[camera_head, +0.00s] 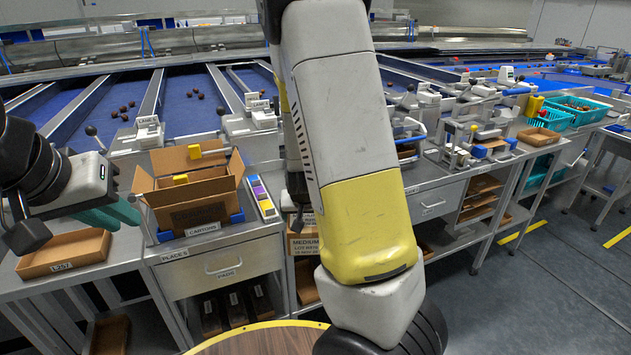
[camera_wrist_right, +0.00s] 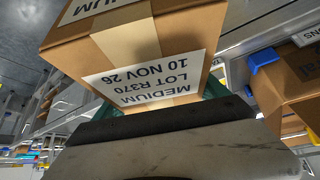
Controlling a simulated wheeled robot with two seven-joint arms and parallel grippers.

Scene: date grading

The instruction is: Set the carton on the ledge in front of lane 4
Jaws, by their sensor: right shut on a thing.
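A brown carton (camera_wrist_right: 140,50) with tan tape and a white label reading MEDIUM, LOT R370, 10 NOV 26 fills the top of the right wrist view. My right gripper (camera_wrist_right: 155,106) is shut on it, with bits of teal finger at its sides. In the head view a carton (camera_head: 302,243) with a MEDIUM label shows partly behind my arm; the right gripper is hidden there. My left gripper (camera_head: 108,216) has teal fingers, left of the open box, and looks empty; its opening is unclear. Lane ledges line the bench's back; I cannot read which is lane 4.
An open cardboard box (camera_head: 205,207) marked CARTONS stands on the bench, beside a strip of coloured pads (camera_head: 262,198). A shallow brown tray (camera_head: 64,252) lies at left. Blue lanes (camera_head: 190,103) with dates run behind. Teal baskets (camera_head: 575,110) stand at far right.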

